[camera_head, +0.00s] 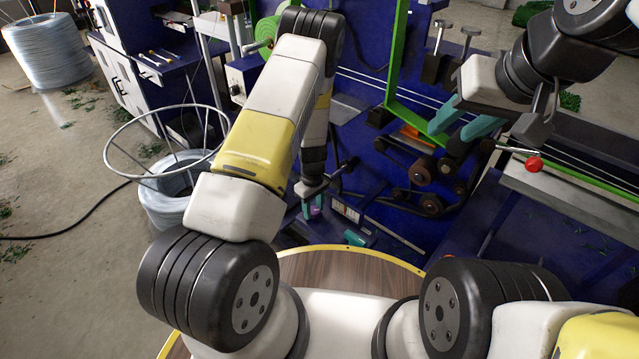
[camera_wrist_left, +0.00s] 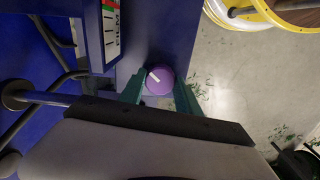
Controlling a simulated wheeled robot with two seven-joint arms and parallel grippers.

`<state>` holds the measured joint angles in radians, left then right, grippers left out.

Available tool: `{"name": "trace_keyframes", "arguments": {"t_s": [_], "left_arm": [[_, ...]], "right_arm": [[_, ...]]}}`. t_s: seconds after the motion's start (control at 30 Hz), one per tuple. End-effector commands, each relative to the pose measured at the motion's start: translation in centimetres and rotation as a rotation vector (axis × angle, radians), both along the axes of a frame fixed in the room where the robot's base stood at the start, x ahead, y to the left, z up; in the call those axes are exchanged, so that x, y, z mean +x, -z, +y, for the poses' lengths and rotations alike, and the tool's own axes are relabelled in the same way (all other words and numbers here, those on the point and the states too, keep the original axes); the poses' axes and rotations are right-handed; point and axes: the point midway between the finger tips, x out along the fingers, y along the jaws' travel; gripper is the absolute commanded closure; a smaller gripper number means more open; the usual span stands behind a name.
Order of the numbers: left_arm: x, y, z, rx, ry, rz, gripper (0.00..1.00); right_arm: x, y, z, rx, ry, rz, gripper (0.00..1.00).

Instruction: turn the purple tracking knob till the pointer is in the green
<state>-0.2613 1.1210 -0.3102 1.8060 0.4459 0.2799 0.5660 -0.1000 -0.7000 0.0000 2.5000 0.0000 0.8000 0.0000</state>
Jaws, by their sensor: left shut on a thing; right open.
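The purple tracking knob (camera_wrist_left: 160,82) has a white mark and sits between the teal fingers of my left gripper (camera_wrist_left: 160,92) in the left wrist view. The knob also shows small in the head view (camera_head: 315,211), where my left gripper (camera_head: 312,203) is shut on it from above. A white gauge (camera_wrist_left: 111,32) with dark ticks and red and green bands stands beside the knob, cut by the top edge. I cannot make out where its pointer stands. My right gripper (camera_head: 463,122) is open and empty, away from the knob.
Rollers (camera_head: 422,172) and a green frame (camera_head: 397,62) stand on the blue machine right of the knob. A red-balled lever (camera_head: 533,164) is near my right gripper. A wire ring stand (camera_head: 112,168) is at left. A round brown surface (camera_head: 340,268) lies in front.

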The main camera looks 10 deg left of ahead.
Motion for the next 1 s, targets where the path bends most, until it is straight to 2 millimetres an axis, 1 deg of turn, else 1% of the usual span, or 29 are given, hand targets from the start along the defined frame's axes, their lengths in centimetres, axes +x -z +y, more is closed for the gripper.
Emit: {"name": "trace_keyframes", "arguments": {"t_s": [0.13, 0.17, 0.2, 0.27, 0.57, 0.67, 1.0], "left_arm": [[0.0, 0.0, -0.1, -0.001, 0.001, -0.001, 1.0], [0.0, 0.0, -0.1, -0.001, 0.001, -0.001, 0.57], [0.0, 0.0, -0.1, -0.001, 0.002, -0.001, 0.49], [0.0, 0.0, -0.1, -0.001, 0.002, -0.001, 0.39], [0.0, -0.1, 0.0, -0.001, 0.002, -0.001, 0.39], [0.1, -0.7, 0.0, -0.001, 0.002, -0.001, 0.39], [0.1, -6.3, -0.1, -0.001, 0.003, -0.003, 0.39]], "right_arm": [[0.0, 0.0, 0.0, 0.0, 0.0, 0.0, 0.59], [0.0, 0.0, 0.0, 0.0, 0.0, 0.0, 0.59], [0.0, 0.0, 0.0, 0.0, 0.0, 0.0, 0.59], [0.0, 0.0, 0.0, 0.0, 0.0, 0.0, 0.59], [0.0, 0.0, 0.0, 0.0, 0.0, 0.0, 0.59], [0.0, 0.0, 0.0, 0.0, 0.0, 0.0, 0.59], [0.0, 0.0, 0.0, 0.0, 0.0, 0.0, 0.59]]}}
